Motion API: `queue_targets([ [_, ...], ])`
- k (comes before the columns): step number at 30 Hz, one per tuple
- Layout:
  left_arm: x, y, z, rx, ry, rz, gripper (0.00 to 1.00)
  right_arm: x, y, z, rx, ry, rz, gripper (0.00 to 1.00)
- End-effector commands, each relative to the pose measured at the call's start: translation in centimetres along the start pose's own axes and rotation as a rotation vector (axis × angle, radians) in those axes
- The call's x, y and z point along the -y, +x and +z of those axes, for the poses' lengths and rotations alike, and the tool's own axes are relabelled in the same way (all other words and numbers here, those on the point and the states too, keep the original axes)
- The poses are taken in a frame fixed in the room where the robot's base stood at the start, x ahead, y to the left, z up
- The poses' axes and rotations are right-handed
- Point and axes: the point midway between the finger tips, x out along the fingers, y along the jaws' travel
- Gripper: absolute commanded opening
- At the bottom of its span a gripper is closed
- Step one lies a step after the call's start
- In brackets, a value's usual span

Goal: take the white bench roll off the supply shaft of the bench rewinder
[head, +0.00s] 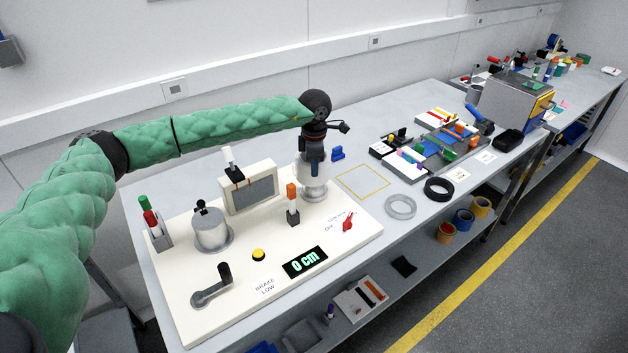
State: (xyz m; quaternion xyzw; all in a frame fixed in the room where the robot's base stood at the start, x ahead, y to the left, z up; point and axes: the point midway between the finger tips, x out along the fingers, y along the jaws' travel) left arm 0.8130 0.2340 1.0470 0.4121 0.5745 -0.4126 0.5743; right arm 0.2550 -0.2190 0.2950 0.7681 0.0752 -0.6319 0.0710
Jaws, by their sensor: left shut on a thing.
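The bench rewinder is a cream board (190,318) on the near part of the grey bench. The white bench roll (303,176) is at the board's back right corner, upright, above a pale round flange (314,193) at the supply side. My left gripper (314,172) comes down over the roll from above, shut on it, its dark fingers covering part of it. The supply shaft is hidden by the roll and gripper. I cannot tell whether the roll sits on the flange or just above it. My right gripper is not in view.
The board carries a grey drum (211,229), framed panel (253,188), orange-topped post (292,203), crank (211,290), red switch (348,222) and "0 cm" display (305,262). An empty yellow outlined square (362,181) lies to the right.

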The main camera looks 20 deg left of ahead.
Motion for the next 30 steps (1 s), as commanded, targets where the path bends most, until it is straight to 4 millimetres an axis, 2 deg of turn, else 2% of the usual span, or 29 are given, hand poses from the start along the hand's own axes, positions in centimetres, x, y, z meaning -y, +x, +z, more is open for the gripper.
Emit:
queue_targets([
  [15, -0.1, -1.7, 0.0, 0.000, 0.000, 0.002, 0.00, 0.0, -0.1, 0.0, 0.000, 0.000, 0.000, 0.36],
  [30, 0.0, -1.7, 0.0, 0.001, 0.000, 0.001, 0.00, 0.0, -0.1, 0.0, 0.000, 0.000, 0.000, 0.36],
])
